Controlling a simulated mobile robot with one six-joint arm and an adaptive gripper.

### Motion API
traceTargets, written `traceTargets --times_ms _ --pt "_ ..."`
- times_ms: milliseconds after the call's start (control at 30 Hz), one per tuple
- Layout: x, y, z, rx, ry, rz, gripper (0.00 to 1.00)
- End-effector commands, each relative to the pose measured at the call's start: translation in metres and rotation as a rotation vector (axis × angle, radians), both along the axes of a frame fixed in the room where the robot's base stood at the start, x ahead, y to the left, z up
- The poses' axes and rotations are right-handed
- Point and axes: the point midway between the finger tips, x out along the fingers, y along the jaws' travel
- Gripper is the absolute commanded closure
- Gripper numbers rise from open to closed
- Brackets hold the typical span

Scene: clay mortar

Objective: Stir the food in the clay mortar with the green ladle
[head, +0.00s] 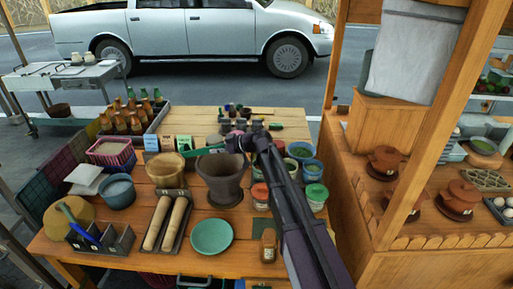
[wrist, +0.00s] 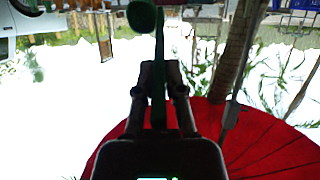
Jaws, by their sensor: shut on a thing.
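The clay mortar (head: 222,190) is a brown, wide-rimmed pot standing on the wooden table in the head view. My gripper (head: 246,143) is just above and right of its rim in the picture. It is shut on the green ladle (head: 212,150), which sticks out to the left across the top of the mortar. In the wrist view the green ladle (wrist: 158,95) runs up between the fingers of my gripper (wrist: 164,72), with a round green end at the top. The food inside the mortar cannot be made out.
A wooden bowl (head: 165,170) stands left of the mortar, and jars with red and green lids (head: 314,194) stand to the right. Bottles (head: 128,118) fill the back left.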

Motion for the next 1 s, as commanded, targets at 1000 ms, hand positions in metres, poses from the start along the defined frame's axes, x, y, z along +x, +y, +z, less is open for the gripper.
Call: traceTargets --times_ms 1000 --pt "0.001 -0.146 0.008 0.006 -0.002 0.035 1.0"
